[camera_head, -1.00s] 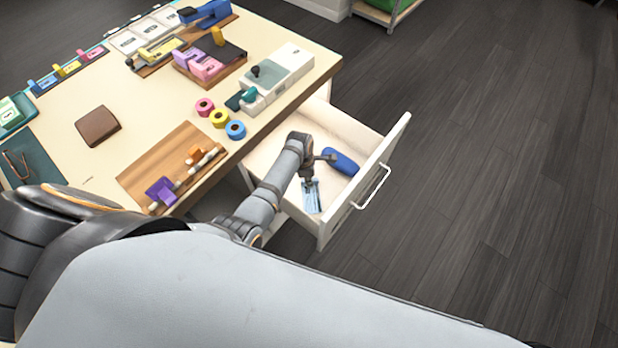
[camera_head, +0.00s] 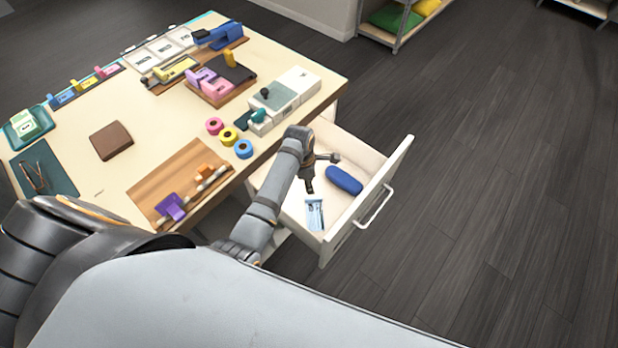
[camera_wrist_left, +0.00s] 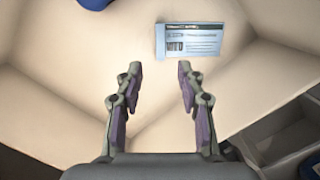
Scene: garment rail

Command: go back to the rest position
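My left gripper (camera_head: 309,186) is above the open drawer (camera_head: 376,185) of the desk, its fingers pointing down. In the left wrist view the gripper (camera_wrist_left: 159,68) has its two fingers apart with nothing between them. A light blue printed card or packet (camera_head: 315,214) lies flat on the drawer floor, apart from the fingers; it also shows in the left wrist view (camera_wrist_left: 192,40). A blue oblong case (camera_head: 344,181) lies in the drawer beyond it. My right gripper is in neither view.
The drawer's white handle (camera_head: 374,208) juts to the right over dark floor. The desk top (camera_head: 90,185) holds tape rolls, a wooden board (camera_head: 180,183), a brown wallet-like item (camera_head: 111,140), staplers and a grey-white box (camera_head: 285,97). A shelf (camera_head: 397,35) stands at the back. Floor to the right is clear.

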